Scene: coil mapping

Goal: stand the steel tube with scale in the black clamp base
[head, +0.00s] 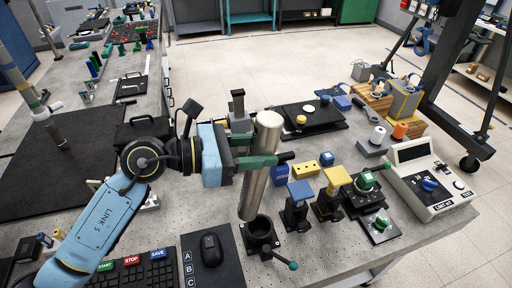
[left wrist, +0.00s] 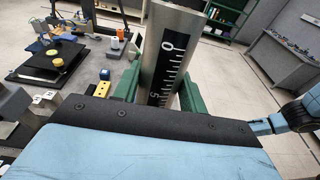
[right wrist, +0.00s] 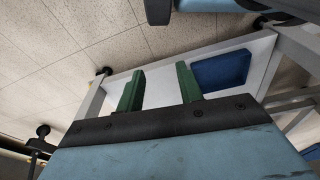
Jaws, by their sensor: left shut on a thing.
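The steel tube (head: 259,170) is a shiny cylinder held nearly upright, leaning slightly, with its top tilted to the right in the head view. Its black printed scale (left wrist: 166,70) faces the left wrist camera. My left gripper (head: 258,161) is shut on the tube at about mid-height, its green fingers on both sides. The black clamp base (head: 261,237) stands on the perforated table below the tube, with a side knob. The tube's lower end is just above or at the base's opening; I cannot tell if it has entered. My right gripper (right wrist: 158,90) is open and empty, away from the table objects.
A black mouse (head: 211,250) on a dark pad and a keyboard (head: 134,270) lie left of the base. Blue-topped (head: 300,192) and yellow-topped (head: 336,178) stands are close on its right. A meter box (head: 428,183) stands at the right edge.

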